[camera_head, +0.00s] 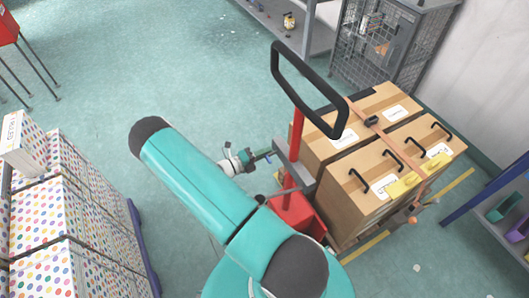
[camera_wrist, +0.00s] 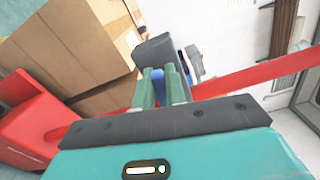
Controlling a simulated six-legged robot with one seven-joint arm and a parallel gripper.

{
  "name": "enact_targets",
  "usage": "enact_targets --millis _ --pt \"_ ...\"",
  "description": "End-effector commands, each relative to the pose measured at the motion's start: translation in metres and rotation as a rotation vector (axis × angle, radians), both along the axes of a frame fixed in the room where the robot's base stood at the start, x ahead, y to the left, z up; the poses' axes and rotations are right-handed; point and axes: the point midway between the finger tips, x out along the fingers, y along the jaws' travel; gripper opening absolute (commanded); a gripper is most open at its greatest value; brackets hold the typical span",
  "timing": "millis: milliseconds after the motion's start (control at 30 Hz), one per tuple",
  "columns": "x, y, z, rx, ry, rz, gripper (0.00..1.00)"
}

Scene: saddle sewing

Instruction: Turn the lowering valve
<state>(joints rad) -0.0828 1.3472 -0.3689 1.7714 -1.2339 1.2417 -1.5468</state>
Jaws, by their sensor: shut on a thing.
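The red pallet jack (camera_head: 294,212) with a black loop handle (camera_head: 275,75) stands right of my arm. My gripper (camera_head: 266,154) reaches the left side of its grey block (camera_head: 292,165). In the wrist view, my gripper (camera_wrist: 160,82) has its two green fingers shut on a blue part (camera_wrist: 158,88), which appears to be the lowering valve. The fingers hide most of it. The grey block (camera_wrist: 155,48) is just beyond the fingertips. The valve's turn angle cannot be told.
Strapped cardboard boxes (camera_head: 345,150) with black handles are on the pallet jack. Dotted boxes (camera_head: 65,215) are stacked at the left. A wire cage (camera_head: 375,55) stands behind, and a shelf (camera_head: 505,205) at the right.

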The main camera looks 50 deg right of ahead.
Motion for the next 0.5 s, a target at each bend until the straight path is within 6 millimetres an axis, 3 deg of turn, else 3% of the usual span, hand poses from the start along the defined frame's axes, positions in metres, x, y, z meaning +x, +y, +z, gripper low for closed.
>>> enact_targets --millis 333,367,400,433,500 --pt "0.0007 0.0019 -0.0005 0.002 0.001 0.002 0.0" --pt "0.0007 0.0019 -0.0006 0.002 0.0 0.002 0.19" --pt "0.0008 0.0018 -0.0005 0.002 0.0 0.002 0.26" --pt "0.0007 0.0016 -0.0005 0.002 0.0 0.001 0.32" --pt "0.0005 0.0012 -0.0004 0.001 0.001 0.001 0.35"
